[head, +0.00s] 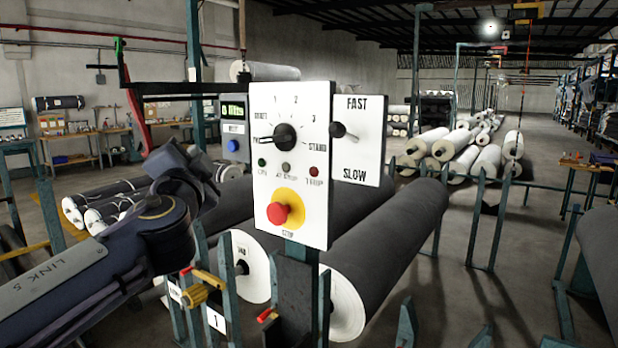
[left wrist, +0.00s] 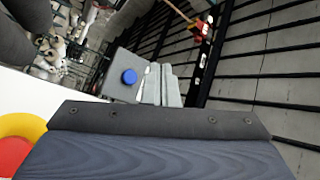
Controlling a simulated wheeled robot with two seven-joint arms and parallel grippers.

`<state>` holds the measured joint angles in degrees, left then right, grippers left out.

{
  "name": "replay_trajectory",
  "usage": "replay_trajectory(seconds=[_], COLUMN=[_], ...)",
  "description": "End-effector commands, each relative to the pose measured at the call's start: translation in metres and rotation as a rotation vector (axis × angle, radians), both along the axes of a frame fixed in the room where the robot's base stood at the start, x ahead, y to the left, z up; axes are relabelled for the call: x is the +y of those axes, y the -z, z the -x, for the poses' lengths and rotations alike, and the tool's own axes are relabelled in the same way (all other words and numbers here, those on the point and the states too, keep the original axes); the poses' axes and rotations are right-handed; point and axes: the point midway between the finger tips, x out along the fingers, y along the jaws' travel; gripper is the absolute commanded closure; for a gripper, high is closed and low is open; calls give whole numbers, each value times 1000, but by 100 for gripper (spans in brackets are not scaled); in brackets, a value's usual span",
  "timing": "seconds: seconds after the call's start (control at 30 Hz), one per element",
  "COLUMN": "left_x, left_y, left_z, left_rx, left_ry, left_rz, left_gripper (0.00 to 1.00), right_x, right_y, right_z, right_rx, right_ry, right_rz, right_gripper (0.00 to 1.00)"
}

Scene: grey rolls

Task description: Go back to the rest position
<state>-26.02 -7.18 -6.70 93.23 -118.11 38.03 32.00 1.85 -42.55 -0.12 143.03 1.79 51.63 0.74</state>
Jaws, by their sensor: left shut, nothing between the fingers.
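My left arm comes in from the left in the head view. Its dark gripper (head: 207,170) is shut and empty, just left of the white control panel (head: 318,215). I cannot tell whether it touches the panel. The panel carries a black rotary knob (head: 285,137), a red button (head: 278,213) on a yellow disc and several small lamps. A FAST/SLOW plate with a lever (head: 343,131) is at its right. In the left wrist view my own dark wrist body fills the bottom, and the red button (left wrist: 12,155) shows at the left edge. My right gripper is not in view.
A grey box with a blue button (head: 233,146) and green display stands behind the gripper; its blue button also shows in the left wrist view (left wrist: 129,76). Large grey rolls (head: 385,245) lie behind the panel among teal posts. Open floor (head: 450,290) is at the right.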

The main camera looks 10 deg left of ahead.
Motion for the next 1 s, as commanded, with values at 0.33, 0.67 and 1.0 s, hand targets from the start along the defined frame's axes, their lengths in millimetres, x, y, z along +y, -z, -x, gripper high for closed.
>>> replay_trajectory(seconds=[0.33, 0.67, 1.0], left_x=[42, -24, -109], left_y=[144, 338, 396], left_z=[56, 194, 265], left_rx=[327, 807, 1001], left_ry=[-66, -81, -7], left_rz=[422, 1115, 1541], left_gripper=[100, 100, 100], right_x=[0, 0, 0], right_y=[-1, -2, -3], right_z=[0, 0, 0], right_rx=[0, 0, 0], right_ry=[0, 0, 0], right_rz=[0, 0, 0], right_gripper=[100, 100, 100])
